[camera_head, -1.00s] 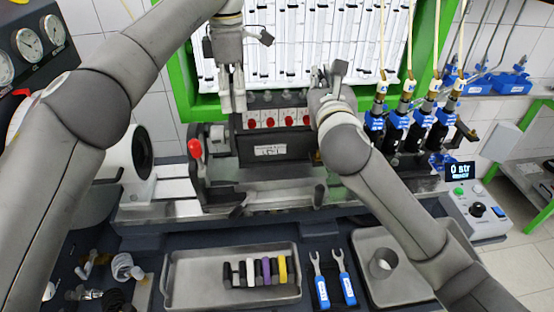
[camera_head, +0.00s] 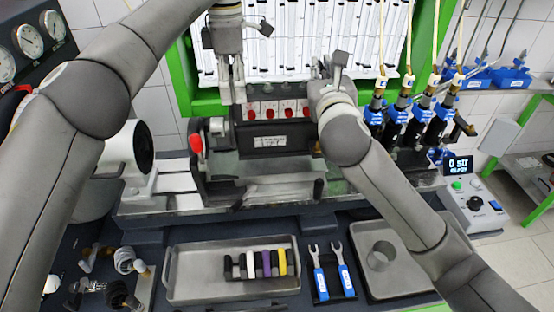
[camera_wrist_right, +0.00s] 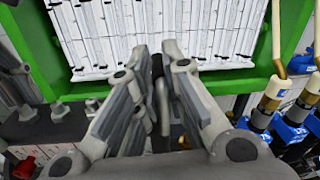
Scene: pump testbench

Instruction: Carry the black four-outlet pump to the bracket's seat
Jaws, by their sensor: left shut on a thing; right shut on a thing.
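The black pump (camera_head: 275,137), with a row of red caps and a white label, is upright between my two grippers at the testbench. My left gripper (camera_head: 238,98) points down and is shut on the pump's left end. My right gripper (camera_head: 326,82) is shut on the pump's right end; its forearm hides that end. In the right wrist view, my right gripper's fingers (camera_wrist_right: 160,95) close around a narrow grey and dark part. The bracket (camera_head: 200,168), with a red knob, stands at the pump's lower left. I cannot tell whether the pump touches its seat.
Blue-collared hose connectors (camera_head: 405,112) hang to the right of the pump. In front are a metal tray (camera_head: 190,275) with coloured pieces, two blue-handled wrenches (camera_head: 333,270) and a second tray (camera_head: 385,230). A white cylinder (camera_head: 127,150) stands left of the bracket.

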